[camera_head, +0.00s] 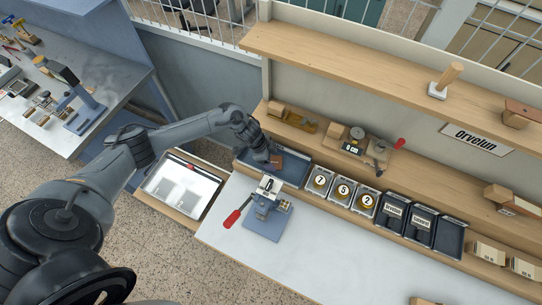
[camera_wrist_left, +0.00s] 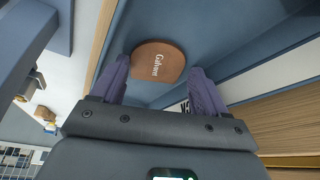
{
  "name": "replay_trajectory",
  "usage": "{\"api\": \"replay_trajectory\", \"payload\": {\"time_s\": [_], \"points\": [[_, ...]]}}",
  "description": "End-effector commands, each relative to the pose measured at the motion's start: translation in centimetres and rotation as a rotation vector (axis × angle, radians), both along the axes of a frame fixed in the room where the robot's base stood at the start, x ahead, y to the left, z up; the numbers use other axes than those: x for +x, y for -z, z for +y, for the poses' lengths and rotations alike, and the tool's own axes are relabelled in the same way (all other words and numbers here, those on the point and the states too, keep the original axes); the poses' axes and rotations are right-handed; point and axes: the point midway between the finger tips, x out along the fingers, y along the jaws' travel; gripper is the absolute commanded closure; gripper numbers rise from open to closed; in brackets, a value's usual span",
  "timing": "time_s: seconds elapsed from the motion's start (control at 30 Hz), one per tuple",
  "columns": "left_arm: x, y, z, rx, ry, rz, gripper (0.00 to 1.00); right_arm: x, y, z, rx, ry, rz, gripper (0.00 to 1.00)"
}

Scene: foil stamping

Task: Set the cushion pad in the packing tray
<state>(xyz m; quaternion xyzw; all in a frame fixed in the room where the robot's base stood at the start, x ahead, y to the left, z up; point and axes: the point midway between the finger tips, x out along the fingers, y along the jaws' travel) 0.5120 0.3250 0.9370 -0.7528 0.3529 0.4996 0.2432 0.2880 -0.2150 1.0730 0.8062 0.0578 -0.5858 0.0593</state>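A flat brown leather-like piece (camera_wrist_left: 157,62) with one straight edge, a rounded outline and pale lettering lies in the blue-grey tray (camera_head: 303,184). In the head view the brown piece (camera_head: 294,163) shows beside my left gripper (camera_head: 273,161), which is low over the tray. In the left wrist view my left gripper (camera_wrist_left: 155,85) has its fingers well apart, with the piece showing between and beyond the tips. No grip on it shows. I cannot tell whether this piece is the cushion pad or which tray is the packing tray. My right gripper is not in view.
A press with a red handle (camera_head: 263,208) stands in front of the tray. Numbered reels (camera_head: 342,190) and dark trays (camera_head: 450,238) line up to the right. A shallow white-floored tray (camera_head: 183,187) lies left.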

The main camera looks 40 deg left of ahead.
Motion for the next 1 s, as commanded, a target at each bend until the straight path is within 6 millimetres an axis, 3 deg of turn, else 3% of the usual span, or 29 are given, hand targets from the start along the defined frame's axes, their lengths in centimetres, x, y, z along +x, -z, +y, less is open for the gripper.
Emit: {"api": "replay_trajectory", "payload": {"time_s": [0.07, 0.4, 0.6, 1.0], "points": [[-0.8, -0.4, 0.3, 0.003, 0.003, 0.012, 0.25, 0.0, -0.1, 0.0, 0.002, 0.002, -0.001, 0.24], [-2.0, -6.9, 2.2, 0.000, 0.005, 0.005, 0.25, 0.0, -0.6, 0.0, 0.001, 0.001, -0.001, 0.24], [-2.7, -9.8, 3.0, -0.001, 0.004, 0.005, 0.25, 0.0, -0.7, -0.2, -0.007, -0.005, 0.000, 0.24], [-3.2, -11.4, 3.4, -0.004, 0.003, 0.006, 0.25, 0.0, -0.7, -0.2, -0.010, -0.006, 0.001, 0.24]]}}
